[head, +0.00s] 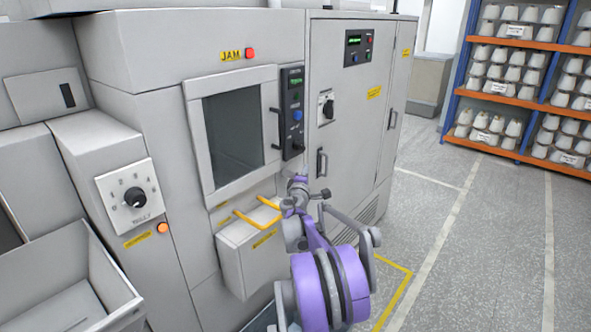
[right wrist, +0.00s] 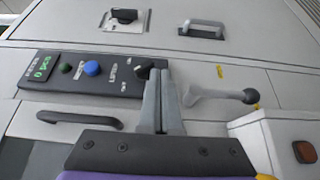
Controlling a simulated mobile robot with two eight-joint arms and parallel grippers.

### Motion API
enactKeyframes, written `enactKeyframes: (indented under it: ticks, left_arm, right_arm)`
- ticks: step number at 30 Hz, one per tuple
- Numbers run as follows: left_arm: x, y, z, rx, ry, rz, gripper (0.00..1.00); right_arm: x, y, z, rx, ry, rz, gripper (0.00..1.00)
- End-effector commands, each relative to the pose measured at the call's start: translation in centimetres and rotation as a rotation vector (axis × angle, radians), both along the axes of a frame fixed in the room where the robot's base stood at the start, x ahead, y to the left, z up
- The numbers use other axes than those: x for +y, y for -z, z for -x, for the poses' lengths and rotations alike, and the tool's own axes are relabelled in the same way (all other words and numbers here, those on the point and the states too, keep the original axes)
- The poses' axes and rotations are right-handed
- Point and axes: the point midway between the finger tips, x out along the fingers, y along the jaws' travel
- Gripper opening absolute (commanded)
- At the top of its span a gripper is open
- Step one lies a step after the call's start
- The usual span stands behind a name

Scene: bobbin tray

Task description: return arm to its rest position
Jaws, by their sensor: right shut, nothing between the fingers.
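My right arm is purple and grey and reaches up from the bottom of the head view. Its gripper (head: 298,184) is in front of the grey machine, below the dark control panel (head: 291,112). In the right wrist view the two grey fingers (right wrist: 160,75) are together, with nothing between them. Their tips appear close to a black switch on the control panel (right wrist: 85,75); I cannot tell whether they touch it. My left gripper is not in view.
A grey lever with a dark ball end (right wrist: 220,95) shows beside the fingers. The machine has a window (head: 235,128), a protruding box with yellow rails (head: 245,250) and a cabinet door handle (head: 392,119). Orange shelves of bobbins (head: 515,95) stand far right. Floor between is clear.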

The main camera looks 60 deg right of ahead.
Motion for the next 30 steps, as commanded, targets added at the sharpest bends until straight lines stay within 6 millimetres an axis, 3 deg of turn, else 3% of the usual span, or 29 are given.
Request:
enactKeyframes:
  ticks: [3, 7, 17, 20, 23, 26, 30]
  left_arm:
    - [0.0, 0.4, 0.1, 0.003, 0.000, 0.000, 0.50]
    - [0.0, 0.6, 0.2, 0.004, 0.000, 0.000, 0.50]
    - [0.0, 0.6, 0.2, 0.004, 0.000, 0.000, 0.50]
    - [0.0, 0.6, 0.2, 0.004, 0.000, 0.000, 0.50]
    - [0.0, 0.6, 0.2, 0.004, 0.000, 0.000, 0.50]
    - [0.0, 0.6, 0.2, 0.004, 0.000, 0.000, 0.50]
    - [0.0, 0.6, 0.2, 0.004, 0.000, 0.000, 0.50]
  right_arm:
    - [0.3, 0.0, 2.1, 0.001, 0.002, 0.002, 0.00]
    - [0.5, 0.0, 3.3, 0.000, 0.001, 0.000, 0.00]
    - [0.6, -0.1, 3.7, -0.002, 0.000, -0.001, 0.00]
    - [2.0, -0.3, 3.1, -0.025, -0.006, -0.021, 0.00]
    - [6.0, -0.7, 1.8, -0.094, -0.018, -0.087, 0.00]
    - [12.4, -0.5, 0.7, -0.190, -0.030, -0.214, 0.00]
    - [22.8, 1.6, 0.7, -0.299, -0.039, -0.460, 0.00]
